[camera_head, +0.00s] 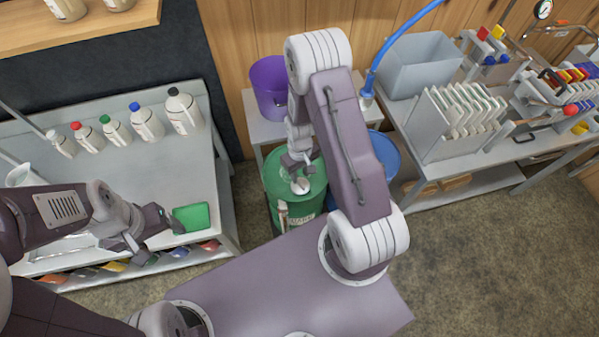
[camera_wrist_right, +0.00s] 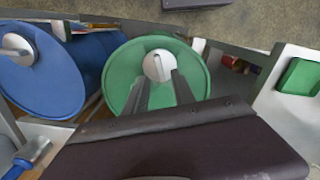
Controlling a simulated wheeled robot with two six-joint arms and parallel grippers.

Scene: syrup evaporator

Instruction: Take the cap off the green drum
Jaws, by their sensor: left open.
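The green drum (camera_head: 312,206) stands on the floor between the left bench and the right tables, partly hidden behind my right arm. Its round green top (camera_wrist_right: 120,70) fills the middle of the right wrist view, with a round white cap (camera_wrist_right: 158,66) on it. My right gripper (camera_head: 298,172) points down at the cap. In the right wrist view its two fingers (camera_wrist_right: 159,82) are apart, with their tips at the cap's near edges. I cannot tell whether they press on it. My left gripper (camera_head: 148,228) is open and empty over the left bench's front edge.
A blue drum (camera_wrist_right: 40,75) stands right beside the green one. A purple bucket (camera_head: 270,88) is behind. The left bench (camera_head: 165,165) holds several capped bottles and a green block (camera_head: 191,218). A grey bin (camera_head: 420,65) and a rack (camera_head: 460,120) stand on the right.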

